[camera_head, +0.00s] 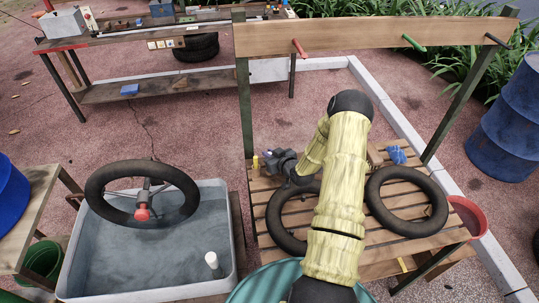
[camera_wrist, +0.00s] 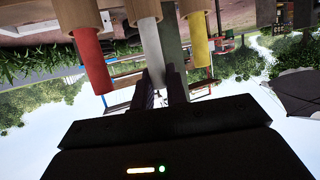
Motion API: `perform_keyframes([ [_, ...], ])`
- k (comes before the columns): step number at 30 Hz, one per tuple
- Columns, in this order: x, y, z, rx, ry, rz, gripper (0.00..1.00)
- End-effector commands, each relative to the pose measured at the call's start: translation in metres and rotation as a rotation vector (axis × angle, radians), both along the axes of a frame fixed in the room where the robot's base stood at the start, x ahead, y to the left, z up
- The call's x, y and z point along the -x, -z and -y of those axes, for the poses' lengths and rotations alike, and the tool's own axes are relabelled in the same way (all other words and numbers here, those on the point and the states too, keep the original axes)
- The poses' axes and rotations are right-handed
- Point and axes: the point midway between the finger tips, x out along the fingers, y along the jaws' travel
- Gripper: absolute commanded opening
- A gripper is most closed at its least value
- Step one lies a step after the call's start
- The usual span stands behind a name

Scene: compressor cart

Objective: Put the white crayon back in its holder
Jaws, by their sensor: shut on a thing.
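The wrist view appears upside down, with sky at the bottom. In it, the white crayon (camera_wrist: 151,45) stands between a red crayon (camera_wrist: 93,60) and a yellow crayon (camera_wrist: 195,38). The end of the white crayon away from my gripper meets a wooden cylindrical holder (camera_wrist: 142,8); how deep it sits I cannot tell. My gripper (camera_wrist: 163,85) is shut on the white crayon's free end. In the head view my gripper (camera_head: 270,160) is at the left rear of the slatted table, beside a small yellow crayon (camera_head: 256,163). The white crayon is not clear there.
The slatted table (camera_head: 380,250) carries two black tyres (camera_head: 407,201) and a blue cloth (camera_head: 396,155). A post and a board (camera_head: 370,38) with coloured handles rise behind. A grey water tub (camera_head: 100,255) with a wheel stands left. A blue barrel (camera_head: 510,110) is right.

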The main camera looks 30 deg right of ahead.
Motion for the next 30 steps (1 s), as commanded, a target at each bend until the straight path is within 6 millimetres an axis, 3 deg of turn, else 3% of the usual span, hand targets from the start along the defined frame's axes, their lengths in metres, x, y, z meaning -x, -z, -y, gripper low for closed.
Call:
perform_keyframes([
  [11, 0.0, 0.009, 0.0, 0.001, 0.001, 0.001, 0.0],
  [12, 0.0, 0.009, 0.0, 0.001, 0.0, 0.001, 0.18],
  [15, 0.0, 0.009, 0.0, 0.001, 0.001, 0.001, 0.36],
  [30, 0.013, 0.005, 0.003, 0.002, 0.001, 0.0, 0.36],
])
